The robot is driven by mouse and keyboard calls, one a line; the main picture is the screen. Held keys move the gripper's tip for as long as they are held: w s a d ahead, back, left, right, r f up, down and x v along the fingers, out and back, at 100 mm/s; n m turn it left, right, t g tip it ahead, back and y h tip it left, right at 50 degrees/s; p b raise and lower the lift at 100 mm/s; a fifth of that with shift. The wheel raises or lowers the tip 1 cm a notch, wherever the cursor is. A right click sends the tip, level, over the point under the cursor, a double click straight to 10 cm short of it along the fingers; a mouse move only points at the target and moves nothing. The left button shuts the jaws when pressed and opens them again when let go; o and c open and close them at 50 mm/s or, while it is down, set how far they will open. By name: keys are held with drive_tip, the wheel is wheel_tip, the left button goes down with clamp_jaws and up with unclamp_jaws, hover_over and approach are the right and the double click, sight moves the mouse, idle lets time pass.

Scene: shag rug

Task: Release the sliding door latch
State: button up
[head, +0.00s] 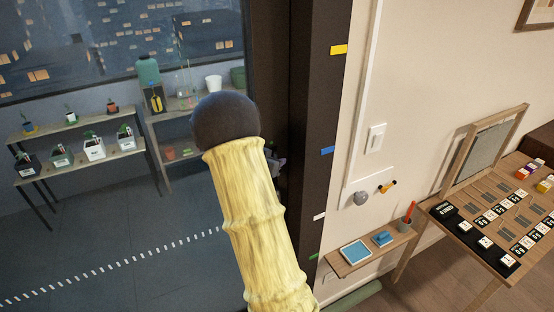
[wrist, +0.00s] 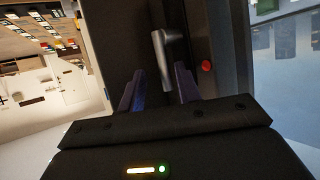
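The sliding door's latch shows in the wrist view as a grey metal lever (wrist: 161,52) on the dark door frame (wrist: 122,30). A red round button or marker (wrist: 206,66) sits to its right. My gripper (wrist: 159,76) is open, with its two dark fingers apart on either side of the lever's lower end. I cannot tell whether either finger touches it. In the head view, the glass door (head: 110,225) is at left and its dark frame (head: 310,120) is in the middle. My yellow-sleeved arm hides the latch and most of my gripper there.
Right of the frame, the wall holds a light switch (head: 375,138), a grey knob (head: 361,198) and a small shelf (head: 350,262). A wooden table (head: 465,262) with cards stands at far right. Plant shelves (head: 85,155) show through the glass.

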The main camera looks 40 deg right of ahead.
drive_tip(key=shift+w+a, duration=0.1)
drive_tip(key=shift+a, duration=0.05)
drive_tip(key=shift+a, duration=0.1)
drive_tip(key=b+v, duration=0.3)
drive_tip(key=v, duration=1.4)
drive_tip(key=shift+s, duration=0.3)
drive_tip(key=shift+r, duration=0.1)
